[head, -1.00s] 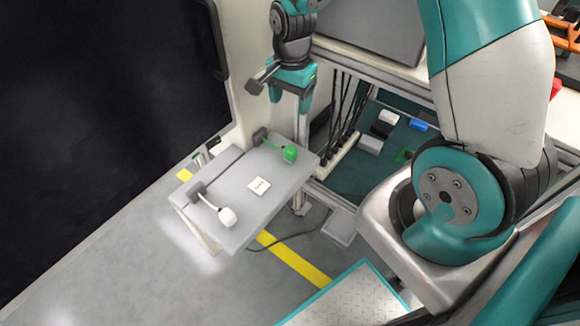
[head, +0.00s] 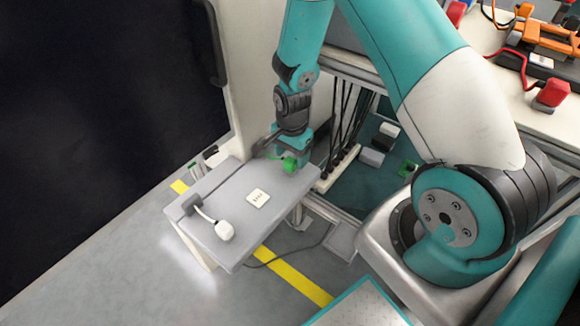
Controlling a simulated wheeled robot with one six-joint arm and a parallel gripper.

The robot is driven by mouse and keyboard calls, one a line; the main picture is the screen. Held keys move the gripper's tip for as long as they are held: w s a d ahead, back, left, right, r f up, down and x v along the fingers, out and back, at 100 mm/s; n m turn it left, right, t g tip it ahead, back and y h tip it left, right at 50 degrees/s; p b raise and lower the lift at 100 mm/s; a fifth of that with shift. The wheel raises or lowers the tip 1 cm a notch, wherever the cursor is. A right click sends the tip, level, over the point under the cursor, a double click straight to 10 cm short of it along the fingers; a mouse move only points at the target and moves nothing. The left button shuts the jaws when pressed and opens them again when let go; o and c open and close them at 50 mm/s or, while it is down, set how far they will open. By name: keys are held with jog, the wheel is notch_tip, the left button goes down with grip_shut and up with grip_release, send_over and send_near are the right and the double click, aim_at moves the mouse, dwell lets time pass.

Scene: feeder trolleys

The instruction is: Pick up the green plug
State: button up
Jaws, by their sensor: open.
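The green plug (head: 289,165) lies near the far right edge of the grey trolley top (head: 245,226). A short green cord runs left from it, partly hidden by my gripper. My gripper (head: 283,157) points down right at the plug, its fingers open. I cannot tell from this view whether the fingers touch the plug or stand around it.
A white plug (head: 225,230) on a white cord lies at the front of the trolley top. A small white label plate (head: 258,198) lies in the middle. A white wall panel stands behind. Dark cables (head: 349,125) hang at the right over a power strip.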

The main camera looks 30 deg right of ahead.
notch_tip(320, 180, down, 4)
jog(key=shift+w+a+r, duration=0.1)
jog(key=shift+w+r, duration=0.05)
jog(key=shift+r, duration=0.05)
jog(key=shift+c, duration=0.2)
jog(key=c, duration=1)
notch_tip(320, 180, up, 20)
jog(key=p, duration=0.3)
jog(key=b, duration=0.4)
send_over(290, 160)
jog(key=shift+f, duration=4.9)
